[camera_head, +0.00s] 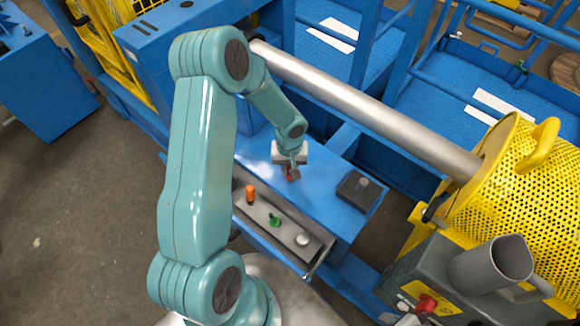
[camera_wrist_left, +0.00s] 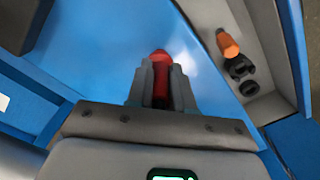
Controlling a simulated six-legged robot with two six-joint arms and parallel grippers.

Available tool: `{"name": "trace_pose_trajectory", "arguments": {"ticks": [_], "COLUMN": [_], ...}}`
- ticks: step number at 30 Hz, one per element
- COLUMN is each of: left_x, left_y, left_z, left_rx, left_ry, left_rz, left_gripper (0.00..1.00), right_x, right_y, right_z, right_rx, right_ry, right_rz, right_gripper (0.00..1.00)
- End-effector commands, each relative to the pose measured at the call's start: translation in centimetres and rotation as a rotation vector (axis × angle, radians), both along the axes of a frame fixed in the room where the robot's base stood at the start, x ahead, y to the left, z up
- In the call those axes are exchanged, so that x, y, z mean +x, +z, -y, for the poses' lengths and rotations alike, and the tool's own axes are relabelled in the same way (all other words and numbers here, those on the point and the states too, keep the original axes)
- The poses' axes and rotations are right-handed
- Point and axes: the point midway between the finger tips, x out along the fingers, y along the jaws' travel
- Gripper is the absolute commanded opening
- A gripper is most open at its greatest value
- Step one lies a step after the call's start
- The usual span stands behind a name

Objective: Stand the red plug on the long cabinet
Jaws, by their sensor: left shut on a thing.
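My left gripper (camera_head: 291,169) is shut on the red plug (camera_head: 288,178), over the blue cabinet top (camera_head: 330,188). In the left wrist view the red plug (camera_wrist_left: 161,58) sits between the two grey fingers of my left gripper (camera_wrist_left: 161,82), its rounded red end showing past them. The blue surface (camera_wrist_left: 105,45) lies beneath. I cannot tell whether the plug touches it. My right gripper is not in view.
A dark block (camera_head: 359,191) stands on the right end. A steel roller (camera_head: 370,110) runs behind.

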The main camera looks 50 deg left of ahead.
Motion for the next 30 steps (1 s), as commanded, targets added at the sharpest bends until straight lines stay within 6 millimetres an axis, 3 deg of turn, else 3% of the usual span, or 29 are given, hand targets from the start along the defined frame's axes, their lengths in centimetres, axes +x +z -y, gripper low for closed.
{"name": "trace_pose_trajectory", "arguments": {"ticks": [5, 6, 8, 20, 30], "left_x": [0.0, 0.0, 0.0, 0.0, 0.0], "left_y": [-0.4, -0.3, -0.2, 0.5, 7.9], "left_z": [0.0, 0.0, 0.0, 0.0, -0.1], "left_rx": [0.001, 0.000, 0.000, 0.001, 0.002], "left_ry": [-0.001, -0.001, -0.001, 0.000, 0.000], "left_rz": [0.001, 0.000, 0.000, 0.001, 0.005], "left_gripper": [0.00, 0.28, 0.47, 0.47, 0.47], "right_x": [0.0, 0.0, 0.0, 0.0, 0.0], "right_y": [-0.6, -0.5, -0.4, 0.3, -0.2], "right_z": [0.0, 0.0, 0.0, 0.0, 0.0], "right_rx": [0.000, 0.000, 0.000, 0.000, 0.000], "right_ry": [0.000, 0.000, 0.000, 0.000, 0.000], "right_rz": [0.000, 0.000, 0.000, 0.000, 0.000], "right_gripper": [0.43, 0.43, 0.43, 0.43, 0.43]}}
